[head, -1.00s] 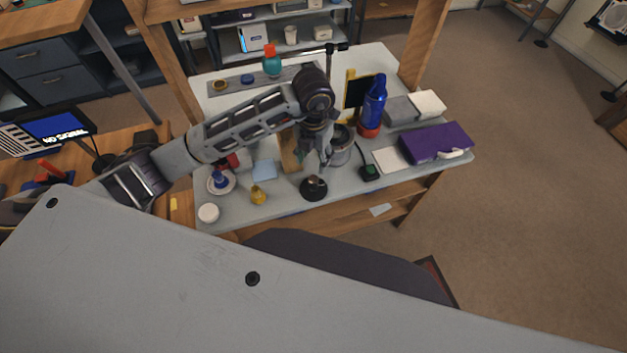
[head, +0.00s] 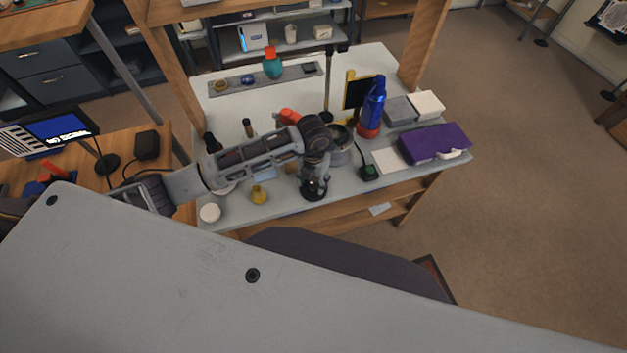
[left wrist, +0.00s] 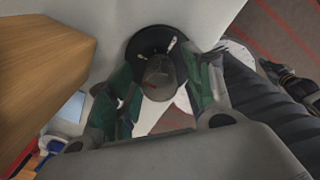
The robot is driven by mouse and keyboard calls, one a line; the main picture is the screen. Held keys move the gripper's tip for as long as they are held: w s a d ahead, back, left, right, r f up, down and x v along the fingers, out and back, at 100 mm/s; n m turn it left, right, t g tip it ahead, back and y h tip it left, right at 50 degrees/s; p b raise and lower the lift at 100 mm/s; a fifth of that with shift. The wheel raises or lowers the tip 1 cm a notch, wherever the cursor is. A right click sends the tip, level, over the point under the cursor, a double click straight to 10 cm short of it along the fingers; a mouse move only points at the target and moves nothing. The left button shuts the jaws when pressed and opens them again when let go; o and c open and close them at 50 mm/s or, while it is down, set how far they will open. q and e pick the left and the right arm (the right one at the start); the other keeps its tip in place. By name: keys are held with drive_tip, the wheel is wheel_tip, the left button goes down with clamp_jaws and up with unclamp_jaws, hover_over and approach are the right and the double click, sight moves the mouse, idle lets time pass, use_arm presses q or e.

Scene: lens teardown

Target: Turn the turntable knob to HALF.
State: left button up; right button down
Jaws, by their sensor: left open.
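The black round turntable base (head: 314,195) sits near the front edge of the light worktable, partly covered by my left gripper (head: 317,178). In the left wrist view the dark disc (left wrist: 146,41) has two pale marks on it. A grey rounded knob (left wrist: 160,78) with a small red mark stands out from the disc towards the camera. My left gripper (left wrist: 161,83) is open, with one green-lined finger on each side of the knob. I cannot tell whether either finger touches it. The setting the knob points to is not readable.
A yellow bottle (head: 259,195) and a white round jar (head: 209,212) stand left of the turntable. A small black-green device (head: 369,172) lies to its right. A metal pot (head: 341,150), blue bottle (head: 373,103) and purple case (head: 435,143) stand farther right.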

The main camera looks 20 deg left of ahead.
use_arm(q)
drive_tip(key=shift+f, duration=0.35)
drive_tip(key=c, duration=1)
